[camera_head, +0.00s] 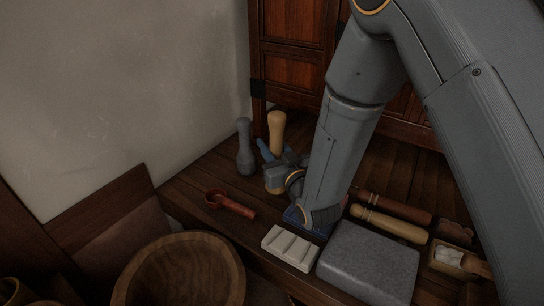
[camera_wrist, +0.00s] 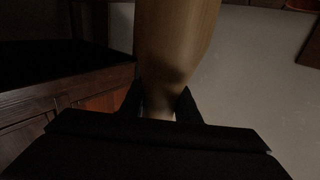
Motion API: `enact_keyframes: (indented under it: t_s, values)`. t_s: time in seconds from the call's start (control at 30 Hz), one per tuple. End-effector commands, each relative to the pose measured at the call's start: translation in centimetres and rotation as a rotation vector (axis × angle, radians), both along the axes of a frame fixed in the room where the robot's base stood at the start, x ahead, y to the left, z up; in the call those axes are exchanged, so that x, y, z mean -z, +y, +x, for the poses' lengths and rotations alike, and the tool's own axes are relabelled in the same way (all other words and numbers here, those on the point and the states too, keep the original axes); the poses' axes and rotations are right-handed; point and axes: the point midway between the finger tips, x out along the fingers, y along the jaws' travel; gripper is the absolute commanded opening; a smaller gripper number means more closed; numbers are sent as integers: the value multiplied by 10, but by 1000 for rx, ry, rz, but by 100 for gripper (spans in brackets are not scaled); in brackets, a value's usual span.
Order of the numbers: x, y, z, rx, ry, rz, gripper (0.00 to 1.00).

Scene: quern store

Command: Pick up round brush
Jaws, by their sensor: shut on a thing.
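A pale wooden piece with a rounded top, which I take to be the round brush (camera_head: 277,126), stands upright near the back of the dark wooden table. My gripper (camera_head: 269,157) is shut around it below its top. Its lower end is mostly hidden by my gripper, and I cannot make out bristles. In the wrist view the wooden brush (camera_wrist: 177,38) rises large between the dark fingers of my gripper (camera_wrist: 162,106). I cannot tell whether its foot touches the table.
A grey pestle-like piece (camera_head: 245,148) stands close left of the brush. A reddish scoop (camera_head: 232,204), a white ridged block (camera_head: 289,248), a grey stone slab (camera_head: 367,263) and a pale wooden roller (camera_head: 390,223) lie nearer. A wooden bowl (camera_head: 128,275) is at front left; a panelled cabinet (camera_head: 292,70) is behind.

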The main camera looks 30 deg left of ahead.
Motion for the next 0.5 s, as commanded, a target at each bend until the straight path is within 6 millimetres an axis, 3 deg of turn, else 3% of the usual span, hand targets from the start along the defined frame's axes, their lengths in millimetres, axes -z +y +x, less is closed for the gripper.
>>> enact_keyframes:
  t_s: [0.23,0.5]
  values:
    - [30,0,1,0,-1,1,0]
    - [31,0,0,0,-2,2,0]
